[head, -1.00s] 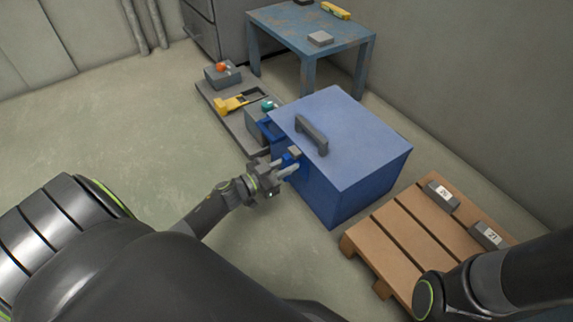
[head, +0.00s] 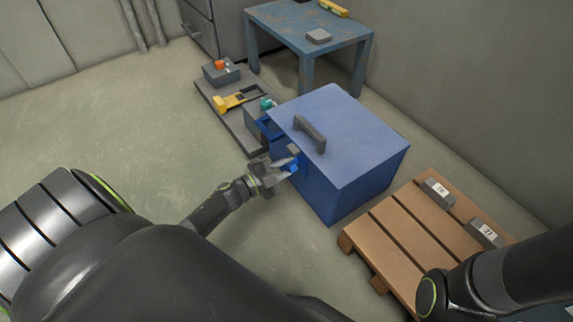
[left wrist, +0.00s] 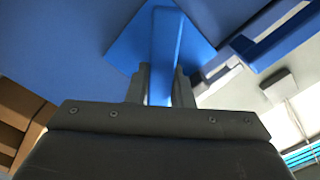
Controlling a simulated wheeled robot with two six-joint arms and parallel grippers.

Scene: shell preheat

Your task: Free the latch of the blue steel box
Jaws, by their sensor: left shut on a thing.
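The blue steel box (head: 345,140) stands on the floor with its lid down and a dark grey handle (head: 310,134) on top. Its bright blue latch (head: 296,163) is on the front face, below a small grey-brown catch (head: 293,149) at the lid edge. My left gripper (head: 283,168) is at the front face, shut on the latch. In the left wrist view the blue latch lever (left wrist: 164,50) runs between the two fingers (left wrist: 160,88). The fingers hide part of the latch. My right arm shows at the lower right, but its gripper is out of view.
A wooden pallet (head: 405,233) with grey numbered blocks (head: 437,193) lies right of the box. A grey board (head: 235,118) with yellow and orange-topped fixtures lies behind left. A worn blue table (head: 300,27) stands at the back. Floor at left is clear.

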